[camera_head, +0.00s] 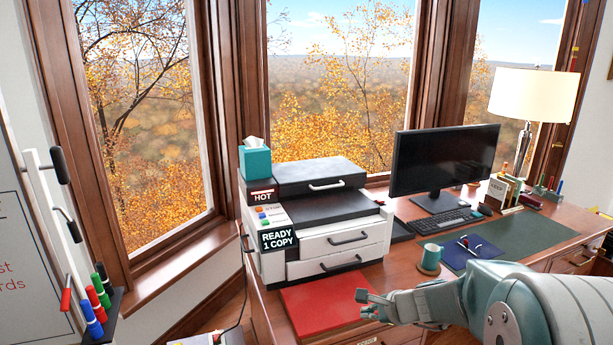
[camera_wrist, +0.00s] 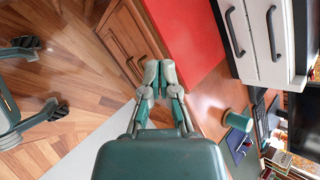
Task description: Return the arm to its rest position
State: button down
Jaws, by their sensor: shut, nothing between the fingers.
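My gripper (camera_head: 366,304) is at the lower right of the head view, at the end of my grey-green arm, which reaches in from the right. Its fingers appear in front of the red mat (camera_head: 318,303) on the desk. In the wrist view my gripper (camera_wrist: 160,74) is shut, with its fingertips together and nothing between them. The fingertips appear beside the edge of the red mat (camera_wrist: 190,38). I cannot tell the exact height of the fingers over the desk.
A printer (camera_head: 318,225) with a tissue box (camera_head: 255,160) stands behind the red mat. A chair base (camera_wrist: 18,110) stands on the wooden floor.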

jog(key=s+a+r+n+g, duration=0.1)
jog(key=s+a+r+n, duration=0.2)
jog(key=s+r+n, duration=0.4)
jog(key=s+d+r+n+h, duration=0.2)
jog(key=s+n, duration=0.3)
jog(key=s, duration=0.6)
jog(key=s+d+r+n+h, duration=0.2)
jog(key=s+n+h, duration=0.2)
jog(key=s, duration=0.7)
jog(key=shift+d+r+n, duration=0.35)
jog(key=shift+n, duration=0.65)
